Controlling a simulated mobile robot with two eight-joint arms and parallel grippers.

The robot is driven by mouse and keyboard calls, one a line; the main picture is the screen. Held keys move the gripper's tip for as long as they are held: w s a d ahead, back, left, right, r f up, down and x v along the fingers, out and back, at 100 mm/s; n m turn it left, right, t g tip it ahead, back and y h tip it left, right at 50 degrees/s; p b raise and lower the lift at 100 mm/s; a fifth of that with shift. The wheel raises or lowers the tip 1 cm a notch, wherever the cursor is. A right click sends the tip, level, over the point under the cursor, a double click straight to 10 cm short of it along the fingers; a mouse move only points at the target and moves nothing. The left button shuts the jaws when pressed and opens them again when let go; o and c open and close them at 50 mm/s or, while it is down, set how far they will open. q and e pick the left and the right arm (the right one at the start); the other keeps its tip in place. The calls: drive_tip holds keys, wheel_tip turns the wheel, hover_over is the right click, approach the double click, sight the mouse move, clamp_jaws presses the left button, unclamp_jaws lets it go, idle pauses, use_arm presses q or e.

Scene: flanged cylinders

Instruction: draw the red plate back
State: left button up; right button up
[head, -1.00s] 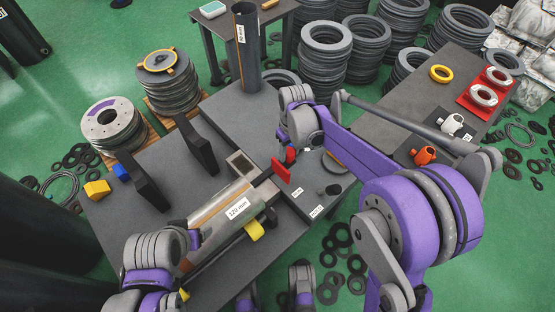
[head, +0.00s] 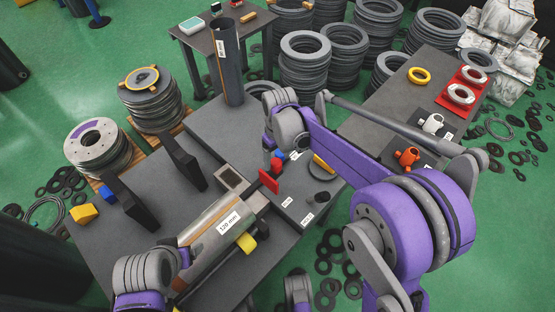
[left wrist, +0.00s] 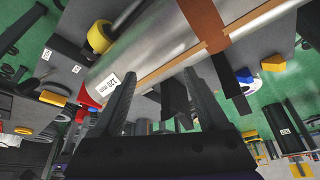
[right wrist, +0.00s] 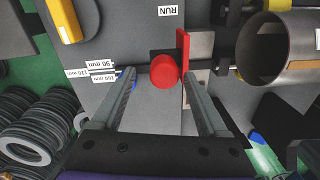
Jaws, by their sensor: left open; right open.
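The red plate (head: 269,181) stands upright on the grey table by the open end of the metal cylinder marked 120 mm (head: 213,230). In the right wrist view the plate (right wrist: 182,45) shows edge-on, with a round red knob (right wrist: 163,71) facing my right gripper. My right gripper (right wrist: 160,85) is open, its fingers spread to either side of the knob; I cannot tell whether they touch it. In the head view its fingers are mostly hidden by the arm. My left gripper (left wrist: 158,72) is open, with the cylinder (left wrist: 160,40) beyond its fingertips.
Two dark upright plates (head: 186,160) and a yellow block (head: 83,213) stand at the table's left. A tall dark tube (head: 228,65) stands at the back. A side table at right holds orange (head: 406,158) and white fittings and rings on a red mat. Stacked rings surround the tables.

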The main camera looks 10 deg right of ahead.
use_arm(q)
drive_tip(key=shift+r+p, duration=0.65)
drive_tip(key=shift+r, duration=0.3)
use_arm(e)
wheel_tip(320, 180, up, 9)
drive_tip(key=shift+d+f, duration=0.15)
drive_tip(key=shift+f, duration=0.05)
drive_tip(key=s+d+f+m+t, duration=0.1)
drive_tip(key=s+d+m+t, duration=0.25)
drive_tip(key=s, duration=0.85)
drive_tip(key=s+d+f+m+t, duration=0.2)
drive_tip(key=s+d, duration=0.3)
drive_tip(key=s, duration=0.7)
use_arm(q)
wheel_tip(320, 180, up, 14)
drive_tip(key=w+p, duration=0.2)
drive_tip(key=p, duration=1)
drive_tip(key=shift+f+t, duration=0.2)
drive_tip(key=shift+t, duration=0.1)
use_arm(e)
wheel_tip(320, 180, up, 14)
drive_tip(key=w, duration=0.2)
drive_tip(key=shift+w+a+f, duration=0.15)
drive_tip(key=shift+a+f, duration=0.05)
drive_tip(key=shift+a, duration=0.05)
use_arm(q)
drive_tip(key=shift+s, duration=0.1)
use_arm(e)
drive_tip(key=shift+s, duration=0.2)
drive_tip(key=shift+w, duration=0.1)
